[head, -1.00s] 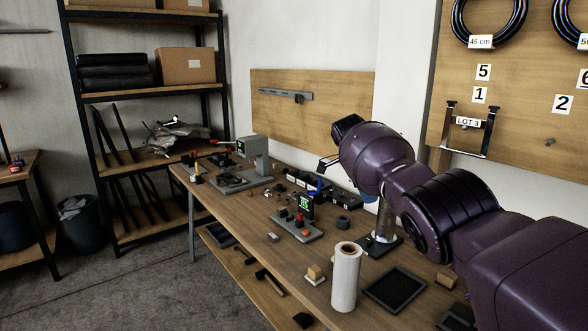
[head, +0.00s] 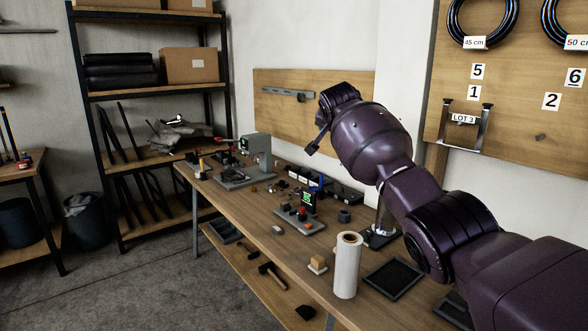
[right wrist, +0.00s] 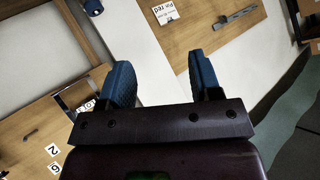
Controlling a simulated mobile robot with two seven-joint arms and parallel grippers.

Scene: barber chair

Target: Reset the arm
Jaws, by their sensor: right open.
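My right arm (head: 375,140) comes in from the right in the head view and is raised over the workbench. Its purple wrist is in front of the wall and the wooden wall panel, clear of the bench top. The gripper itself is mostly hidden behind the wrist in the head view. In the right wrist view my right gripper (right wrist: 162,78) is open, with two blue fingers apart and nothing between them. My left gripper is in neither view.
The workbench (head: 262,228) holds a white roll (head: 346,266), a dark tray (head: 393,279), a grey tester (head: 257,152) and several small parts. A shelf rack (head: 150,95) stands at the back left. A numbered board (head: 515,110) with cables hangs at the right.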

